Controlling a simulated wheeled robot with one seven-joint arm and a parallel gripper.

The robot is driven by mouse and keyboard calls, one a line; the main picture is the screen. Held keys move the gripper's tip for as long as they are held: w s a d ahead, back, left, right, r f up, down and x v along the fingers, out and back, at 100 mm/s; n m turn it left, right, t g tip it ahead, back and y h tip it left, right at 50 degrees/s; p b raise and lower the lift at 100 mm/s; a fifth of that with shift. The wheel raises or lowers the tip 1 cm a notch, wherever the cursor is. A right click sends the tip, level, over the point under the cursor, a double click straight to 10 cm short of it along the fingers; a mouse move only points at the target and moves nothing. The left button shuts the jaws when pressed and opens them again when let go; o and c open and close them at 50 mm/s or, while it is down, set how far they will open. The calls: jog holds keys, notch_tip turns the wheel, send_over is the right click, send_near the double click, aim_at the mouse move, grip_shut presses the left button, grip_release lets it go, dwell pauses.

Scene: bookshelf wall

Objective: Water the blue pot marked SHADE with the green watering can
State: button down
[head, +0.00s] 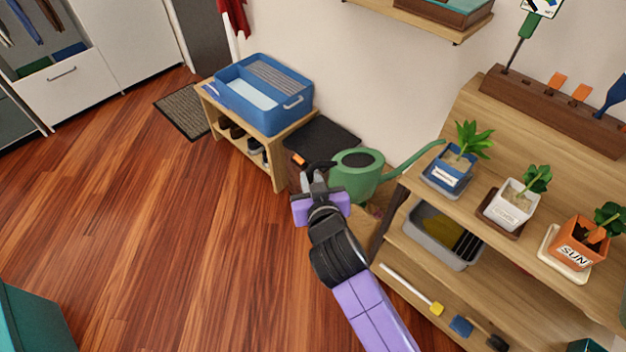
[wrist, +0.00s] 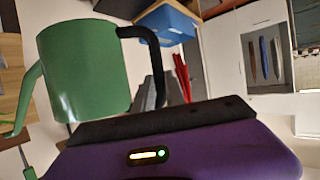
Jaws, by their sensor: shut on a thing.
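My gripper (head: 314,182) is shut on the dark handle of the green watering can (head: 356,178). The can is held left of the plant shelf and looks about upright, its dark top showing. Its long spout reaches right, and the tip lies at the upper left of the blue pot (head: 452,173) in the picture; I cannot tell the exact gap. The blue pot holds soil and a green plant, with a white label too small to read surely.
A white pot (head: 511,205) and an orange pot marked SUN (head: 577,243) stand right of the blue pot on the wooden shelf (head: 530,245). A grey bin (head: 425,236) sits below. A low bench with a blue crate (head: 262,95) stands behind.

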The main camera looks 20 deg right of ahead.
aim_at(333, 169)
jog(key=shift+w, duration=0.2)
jog(key=shift+w+d+f, duration=0.1)
jog(key=shift+f, duration=0.1)
jog(key=shift+m, duration=0.6)
jog(key=shift+s+d+f+p, duration=0.15)
jog(key=shift+s+d, duration=0.05)
jog(key=shift+d, duration=0.6)
jog(key=shift+s+d+f+p, duration=0.15)
jog(key=shift+s+d, duration=0.1)
jog(key=shift+d, duration=0.55)
jog(key=shift+s+d+f+p, duration=0.15)
jog(key=shift+s+d, duration=0.05)
jog(key=shift+d, duration=0.6)
jog(key=shift+r+m+y+p, duration=0.3)
jog(key=shift+r+p, duration=0.05)
jog(key=shift+p, duration=0.05)
jog(key=shift+r, duration=0.15)
jog(key=shift+r+m+y+p, duration=0.3)
jog(key=shift+r+p, duration=0.65)
jog(key=shift+p, duration=0.1)
jog(key=shift+r, duration=0.15)
